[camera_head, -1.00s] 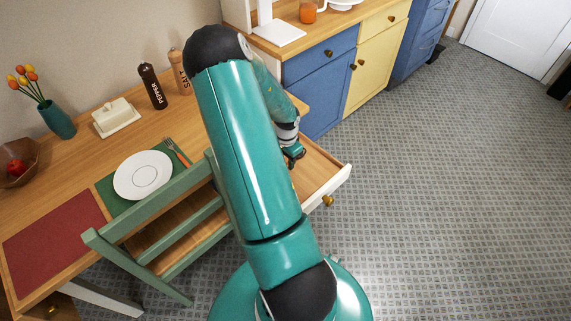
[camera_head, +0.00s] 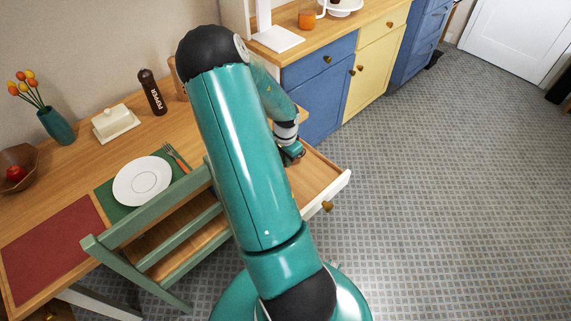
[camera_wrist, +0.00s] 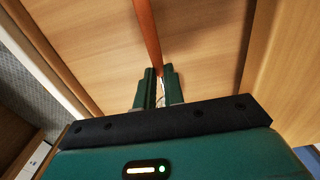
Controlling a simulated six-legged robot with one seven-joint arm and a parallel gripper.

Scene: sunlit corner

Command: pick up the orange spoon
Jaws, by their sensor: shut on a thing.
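The orange spoon (camera_wrist: 148,35) shows in the wrist view as a slim orange handle running up from between my fingers to the top edge; its other end is out of view. My gripper (camera_wrist: 158,88) is shut on its near end, over the wooden floor of an open drawer (camera_wrist: 85,50). In the head view my gripper (camera_head: 292,154) is low at the open drawer (camera_head: 338,190), and the spoon is hidden there. I cannot tell whether the spoon still touches the drawer floor.
Drawer walls stand close on both sides of my gripper. A green chair (camera_head: 150,210) stands left of my arm. The table holds a plate (camera_head: 142,181), a fork (camera_head: 176,157), a pepper mill (camera_head: 152,92) and a butter dish (camera_head: 115,123). The floor at right is clear.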

